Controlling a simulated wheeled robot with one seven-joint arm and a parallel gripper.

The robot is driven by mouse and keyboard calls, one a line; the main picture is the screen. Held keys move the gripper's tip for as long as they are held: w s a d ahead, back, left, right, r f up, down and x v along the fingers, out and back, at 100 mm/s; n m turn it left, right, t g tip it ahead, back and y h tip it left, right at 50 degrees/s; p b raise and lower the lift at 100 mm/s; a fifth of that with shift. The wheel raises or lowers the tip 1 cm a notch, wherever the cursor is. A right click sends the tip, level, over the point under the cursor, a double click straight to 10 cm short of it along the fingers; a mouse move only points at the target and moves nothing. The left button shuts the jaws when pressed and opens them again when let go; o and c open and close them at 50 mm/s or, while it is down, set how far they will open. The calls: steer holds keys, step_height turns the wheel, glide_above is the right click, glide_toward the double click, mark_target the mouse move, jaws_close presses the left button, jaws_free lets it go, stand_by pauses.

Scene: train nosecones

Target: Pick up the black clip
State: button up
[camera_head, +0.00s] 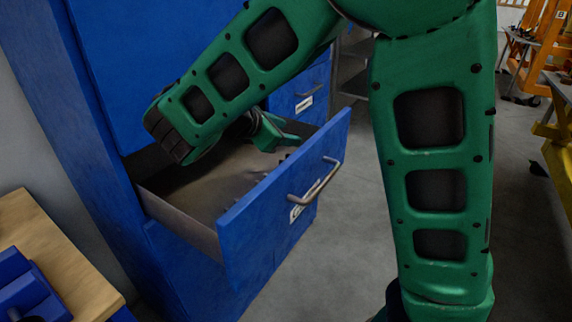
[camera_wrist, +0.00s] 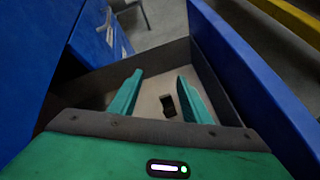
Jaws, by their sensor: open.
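A small black clip (camera_wrist: 168,106) lies on the floor of the open blue drawer. In the wrist view it shows between the two green fingers of my gripper (camera_wrist: 156,97), closer to the right finger. My gripper is open with nothing between its fingers at their own height that I can make out. In the head view my gripper (camera_head: 277,138) reaches down into the drawer (camera_head: 215,240). Several small dark things (camera_head: 283,160) show near the drawer front there, and I cannot tell whether one is the clip.
The drawer's blue front with its metal handle (camera_head: 316,182) and its dark side walls close in around my gripper. The blue cabinet (camera_head: 90,120) rises behind. A wooden-topped table (camera_head: 45,245) with a blue object stands at the lower left.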

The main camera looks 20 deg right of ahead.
mark_target(280, 162)
steer(key=s+a+f+n, duration=0.1)
steer(key=s+a+n, duration=0.1)
steer(key=a, duration=0.1)
steer(key=s+a+f+n+t, duration=0.1)
steer(key=s+a+f+n, duration=0.1)
steer(key=a, duration=0.1)
steer(key=s+a+f+n, duration=0.1)
steer(key=s+a+n, duration=0.1)
steer(key=a, duration=0.1)
steer(key=shift+f+h, duration=0.2)
steer(key=shift+h, duration=0.2)
steer(key=shift+d+f+t, duration=0.15)
steer(key=shift+t, duration=0.15)
steer(key=x, duration=0.5)
steer(key=shift+f+x, duration=0.15)
steer(key=shift+x, duration=1.15)
steer(key=shift+f+x, duration=0.15)
steer(key=shift+x, duration=1.2)
steer(key=shift+a, duration=0.25)
jaws_close()
